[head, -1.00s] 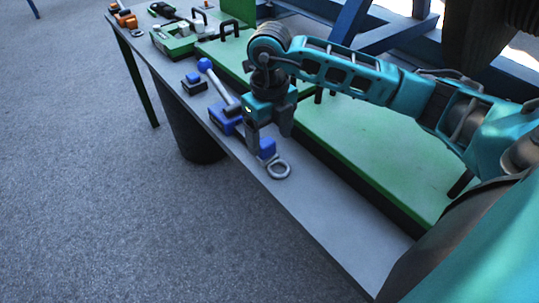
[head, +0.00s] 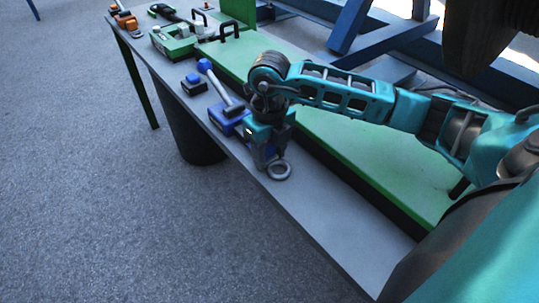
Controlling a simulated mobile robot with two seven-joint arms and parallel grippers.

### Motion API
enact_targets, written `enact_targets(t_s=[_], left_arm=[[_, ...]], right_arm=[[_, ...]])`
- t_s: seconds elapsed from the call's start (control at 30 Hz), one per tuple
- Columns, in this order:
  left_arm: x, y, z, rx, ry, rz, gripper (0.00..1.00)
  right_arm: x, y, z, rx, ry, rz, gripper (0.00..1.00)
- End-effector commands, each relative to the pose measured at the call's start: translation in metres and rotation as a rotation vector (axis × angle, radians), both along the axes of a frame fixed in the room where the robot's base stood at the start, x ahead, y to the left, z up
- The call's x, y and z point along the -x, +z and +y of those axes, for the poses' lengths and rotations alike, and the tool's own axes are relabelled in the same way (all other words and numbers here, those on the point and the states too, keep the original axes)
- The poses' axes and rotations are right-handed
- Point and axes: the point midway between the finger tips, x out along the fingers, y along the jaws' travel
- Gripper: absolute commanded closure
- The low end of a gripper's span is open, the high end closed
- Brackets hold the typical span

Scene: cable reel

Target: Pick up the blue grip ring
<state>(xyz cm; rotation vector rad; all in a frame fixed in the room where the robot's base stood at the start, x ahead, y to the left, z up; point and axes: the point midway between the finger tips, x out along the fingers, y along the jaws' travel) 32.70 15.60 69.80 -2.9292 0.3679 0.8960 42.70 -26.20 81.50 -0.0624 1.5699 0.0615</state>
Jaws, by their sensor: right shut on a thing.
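The blue grip ring (head: 282,178) is at the near edge of the grey bench strip (head: 318,205) in the head view. Its grey metal ring shows just below my right gripper, while its blue grip block is mostly hidden by the fingers. My right gripper (head: 265,158) points down and is shut on the blue block. I cannot tell any gap between the grip ring and the bench. My left gripper is not in view.
A blue box (head: 222,119) and a blue-ended hammer-like tool (head: 214,80) lie close to the left of my right gripper. A small blue-topped block (head: 194,86) and a green case (head: 177,43) are farther back. The strip is clear toward the lower right.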

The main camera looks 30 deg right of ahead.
Motion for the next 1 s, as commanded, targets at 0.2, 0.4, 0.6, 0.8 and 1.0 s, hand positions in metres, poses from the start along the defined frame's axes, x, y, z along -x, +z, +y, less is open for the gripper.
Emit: enact_targets(t_s=[0.2, 0.4, 0.6, 0.8, 1.0], left_arm=[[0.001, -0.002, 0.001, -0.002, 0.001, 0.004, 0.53], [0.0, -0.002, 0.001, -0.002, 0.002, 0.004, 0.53], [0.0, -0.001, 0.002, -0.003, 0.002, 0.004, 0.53], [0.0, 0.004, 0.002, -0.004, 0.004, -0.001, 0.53], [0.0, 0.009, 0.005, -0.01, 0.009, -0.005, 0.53]], right_arm=[[0.0, 0.0, 0.0, 0.0, 0.0, -0.001, 0.87], [-0.001, 0.001, 0.0, 0.0, -0.001, -0.002, 0.92], [-0.001, 0.006, 0.0, 0.0, -0.001, -0.003, 0.92], [-0.001, 0.03, 0.0, 0.0, -0.001, -0.006, 0.92], [-0.002, 0.082, 0.0, -0.001, -0.001, -0.009, 0.92]])
